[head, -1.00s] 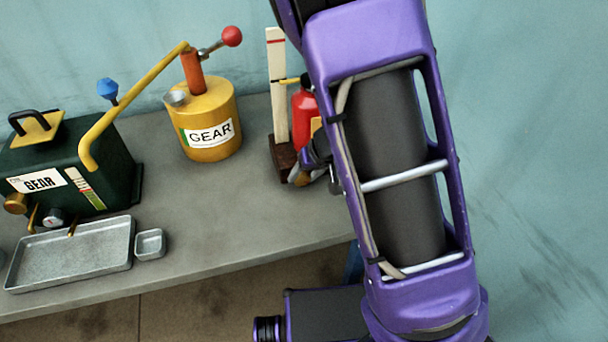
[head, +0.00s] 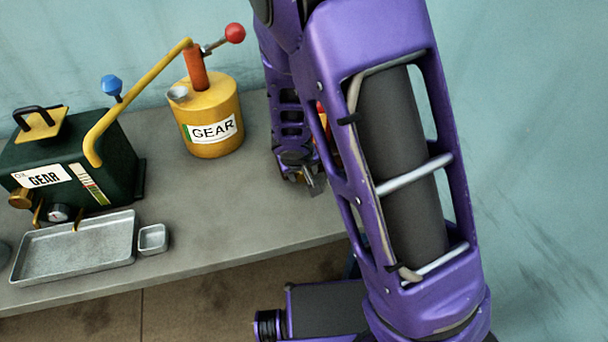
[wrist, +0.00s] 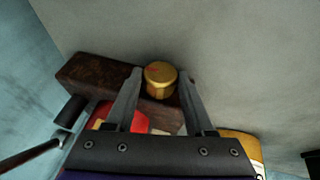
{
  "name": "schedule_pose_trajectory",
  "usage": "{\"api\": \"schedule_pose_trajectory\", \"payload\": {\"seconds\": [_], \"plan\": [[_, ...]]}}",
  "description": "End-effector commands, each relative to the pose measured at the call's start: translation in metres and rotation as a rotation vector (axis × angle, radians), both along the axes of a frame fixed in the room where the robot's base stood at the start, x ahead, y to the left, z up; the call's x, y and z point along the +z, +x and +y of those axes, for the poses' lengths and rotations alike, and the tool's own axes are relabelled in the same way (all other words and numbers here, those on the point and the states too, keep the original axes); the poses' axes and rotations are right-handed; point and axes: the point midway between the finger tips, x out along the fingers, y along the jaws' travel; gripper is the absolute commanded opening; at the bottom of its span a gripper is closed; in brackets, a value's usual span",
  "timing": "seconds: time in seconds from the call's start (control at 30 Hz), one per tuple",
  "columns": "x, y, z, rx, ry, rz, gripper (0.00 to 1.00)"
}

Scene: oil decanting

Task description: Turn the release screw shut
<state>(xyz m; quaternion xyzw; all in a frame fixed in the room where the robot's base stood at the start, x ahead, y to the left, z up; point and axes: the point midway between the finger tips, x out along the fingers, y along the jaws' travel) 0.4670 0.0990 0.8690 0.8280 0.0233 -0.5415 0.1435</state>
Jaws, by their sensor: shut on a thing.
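In the wrist view a round brass-coloured knob, which I take as the release screw (wrist: 160,73), sits between my two fingertips beside a dark brown block (wrist: 92,78). My gripper (wrist: 161,76) is shut on this knob, one finger on each side. A red body (wrist: 121,113) shows behind and between the fingers, partly hidden by them. In the head view my gripper (head: 311,181) is low over the bench's right part. The screw is hidden there, and only a sliver of the red body (head: 322,116) shows past my arm.
The grey bench (head: 215,205) has free room left of my gripper. A yellow GEAR can (head: 212,120) with a red-knobbed lever stands at the back. A dark green GEAR tank (head: 110,155), a metal tray (head: 40,268) and a small square dish (head: 153,239) are at left.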

Motion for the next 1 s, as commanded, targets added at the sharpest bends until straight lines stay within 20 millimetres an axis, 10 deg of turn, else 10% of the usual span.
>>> {"api": "schedule_pose_trajectory", "payload": {"seconds": [1.0], "plan": [[-0.0029, -0.0017, 0.0033, 0.001, -0.223, -0.043, 0.00]]}}
